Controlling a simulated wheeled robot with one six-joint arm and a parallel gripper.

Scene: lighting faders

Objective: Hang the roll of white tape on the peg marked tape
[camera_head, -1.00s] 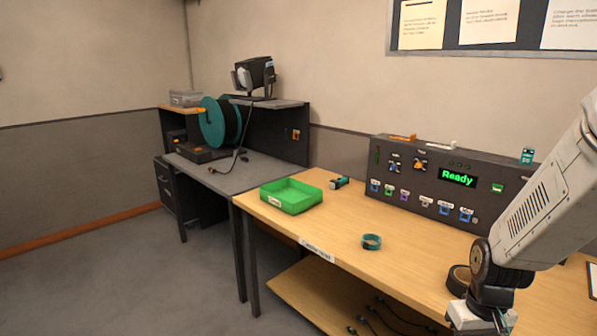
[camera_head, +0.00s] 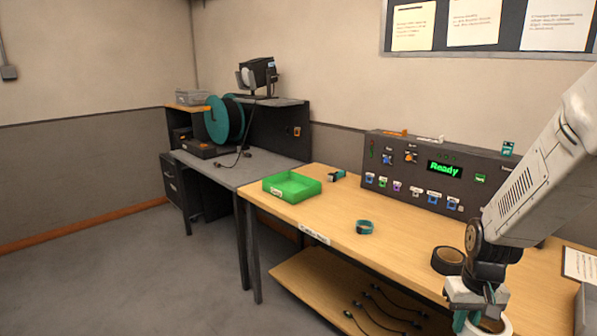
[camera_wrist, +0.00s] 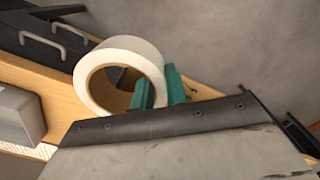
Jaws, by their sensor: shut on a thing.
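The roll of white tape (camera_wrist: 133,51) is in my gripper (camera_wrist: 157,85) in the wrist view. One teal finger is seen through the roll's hole and the other is outside its rim, so the jaws are shut on the roll's wall. In the head view my gripper (camera_head: 476,320) is at the bottom right, by the front of the wooden table. Part of the white roll (camera_head: 503,328) shows there, cut by the picture's lower edge. I cannot make out a peg marked tape in either view.
The wooden table (camera_head: 330,208) carries a black tape roll (camera_head: 436,262) near my arm, a teal roll (camera_head: 364,221), a green tray (camera_head: 291,197) and a control box (camera_head: 400,200) reading Ready. Cables lie on the lower shelf (camera_head: 310,290). The floor at left is clear.

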